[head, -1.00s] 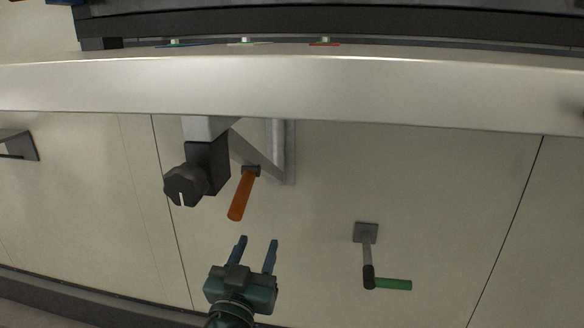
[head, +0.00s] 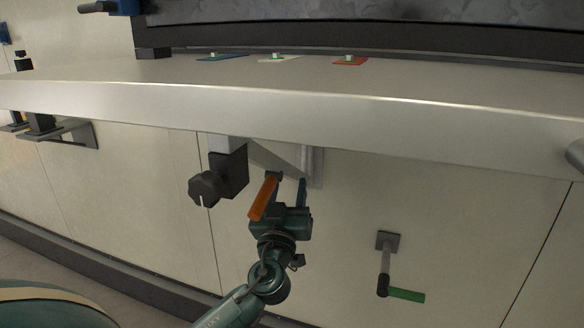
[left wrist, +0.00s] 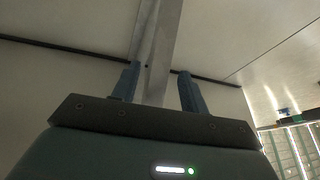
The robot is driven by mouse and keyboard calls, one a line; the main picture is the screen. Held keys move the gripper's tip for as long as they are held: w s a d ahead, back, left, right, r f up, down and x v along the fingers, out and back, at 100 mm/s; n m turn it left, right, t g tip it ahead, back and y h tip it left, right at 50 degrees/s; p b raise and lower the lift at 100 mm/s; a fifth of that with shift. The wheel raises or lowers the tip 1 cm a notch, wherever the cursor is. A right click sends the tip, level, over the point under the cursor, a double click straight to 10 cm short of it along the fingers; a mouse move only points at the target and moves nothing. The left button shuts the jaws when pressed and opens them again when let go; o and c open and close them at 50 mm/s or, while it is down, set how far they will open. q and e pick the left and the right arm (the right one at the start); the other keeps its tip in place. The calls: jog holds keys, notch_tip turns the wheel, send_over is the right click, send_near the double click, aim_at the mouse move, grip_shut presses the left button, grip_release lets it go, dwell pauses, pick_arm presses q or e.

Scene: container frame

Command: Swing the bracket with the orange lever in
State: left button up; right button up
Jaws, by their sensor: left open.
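The bracket (head: 276,159) is a light grey strut under the shelf, beside an upright post on the wall panel. Its orange lever (head: 263,198) hangs down and tilts slightly left. My left gripper (head: 287,192) is open, reaching up from below at the bracket; the lever partly covers it in the head view. In the left wrist view a grey bar (left wrist: 161,50), seemingly the bracket's strut, shows between the open fingers (left wrist: 158,85). I cannot tell whether they touch it. The lever is not recognisable there. My right gripper is not in view.
A dark knob (head: 205,188) on a clamp block sits close left of the lever. The long shelf (head: 330,100) lies overhead. A green-handled crank (head: 405,295) is on the wall to the right. Another bracket (head: 82,133) is at far left. The wall between is clear.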

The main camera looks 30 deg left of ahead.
aim_at(292, 173)
pick_arm(q)
jog(key=x, duration=0.5)
jog(key=shift+p, duration=0.3)
grip_shut()
